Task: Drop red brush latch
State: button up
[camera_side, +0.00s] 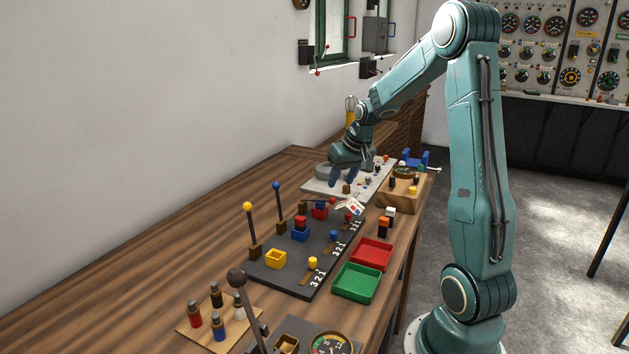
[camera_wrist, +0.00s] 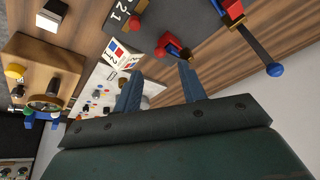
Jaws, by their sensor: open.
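The red brush latch (camera_side: 319,202) seems to be a thin rod with a red ball end, lying low and nearly level on the dark board (camera_side: 290,262), its brown foot at the left. The yellow-balled lever (camera_side: 250,228) and blue-balled lever (camera_side: 278,205) stand upright; the blue one also shows in the wrist view (camera_wrist: 258,48). A red holder (camera_wrist: 170,43) sits on the board beyond my fingertips. My gripper (camera_side: 344,182) is above the far end of the board, apart from the latch. Its fingers (camera_wrist: 160,68) are spread with nothing between them.
A red tray (camera_side: 372,253) and a green tray (camera_side: 357,283) lie right of the board. A white card block (camera_side: 350,206) stands near the board's far edge. A pale panel (camera_side: 318,187) lies beneath my gripper. Open wood lies left of the board.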

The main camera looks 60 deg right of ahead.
aim_at(333, 198)
jog(key=shift+x, duration=3.5)
jog(key=shift+c, duration=0.2)
grip_shut()
